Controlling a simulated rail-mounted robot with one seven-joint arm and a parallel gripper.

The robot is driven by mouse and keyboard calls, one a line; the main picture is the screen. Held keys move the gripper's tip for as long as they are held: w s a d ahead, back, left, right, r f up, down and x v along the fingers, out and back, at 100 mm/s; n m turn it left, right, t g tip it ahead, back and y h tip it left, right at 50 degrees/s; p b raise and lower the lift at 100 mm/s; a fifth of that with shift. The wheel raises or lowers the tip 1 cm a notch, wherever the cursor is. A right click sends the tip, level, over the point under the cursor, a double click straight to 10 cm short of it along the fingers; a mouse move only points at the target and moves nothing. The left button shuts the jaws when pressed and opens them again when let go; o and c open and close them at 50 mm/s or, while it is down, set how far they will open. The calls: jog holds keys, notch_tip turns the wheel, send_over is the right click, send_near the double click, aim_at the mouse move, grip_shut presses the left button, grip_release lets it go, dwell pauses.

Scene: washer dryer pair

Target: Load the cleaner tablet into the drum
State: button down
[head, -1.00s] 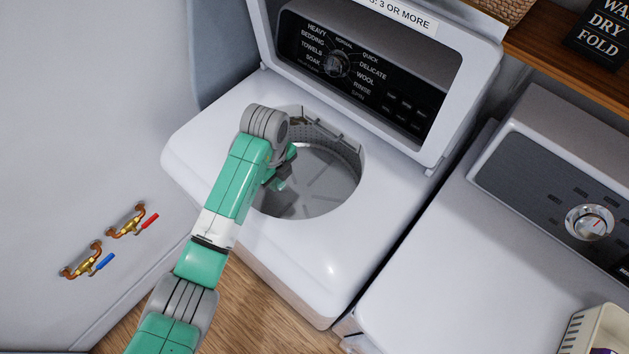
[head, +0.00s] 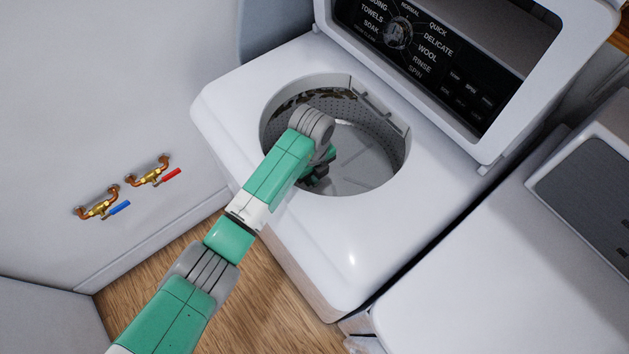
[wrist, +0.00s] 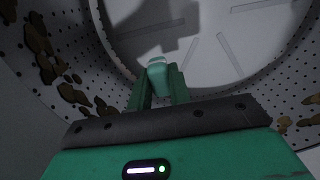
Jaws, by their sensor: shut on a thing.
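The washer's drum (head: 372,160) is open under the raised lid, with a perforated wall and a pale ribbed floor. My gripper (wrist: 157,80) points down into the drum in the wrist view. Its two green fingers are shut on a small pale mint cleaner tablet (wrist: 157,66), which is held above the drum floor (wrist: 215,50). In the head view my gripper (head: 318,180) is in the drum opening, partly hidden by my wrist; the tablet cannot be made out there.
The drum wall (wrist: 75,70) has brown stains on both sides in the wrist view. The raised lid (head: 485,150) stands behind the opening. A dryer (head: 480,290) is at the right. Brass taps (head: 100,205) are on the left wall.

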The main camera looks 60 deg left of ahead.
jog(key=shift+f+b, duration=0.65)
jog(key=shift+f, duration=1.15)
jog(key=shift+f, duration=0.1)
jog(key=shift+f, duration=0.5)
jog(key=c, duration=1.3)
grip_release()
jog(key=shift+r, duration=0.1)
notch_tip(320, 180, up, 13)
jog(key=p, duration=0.3)
jog(key=shift+w, duration=0.1)
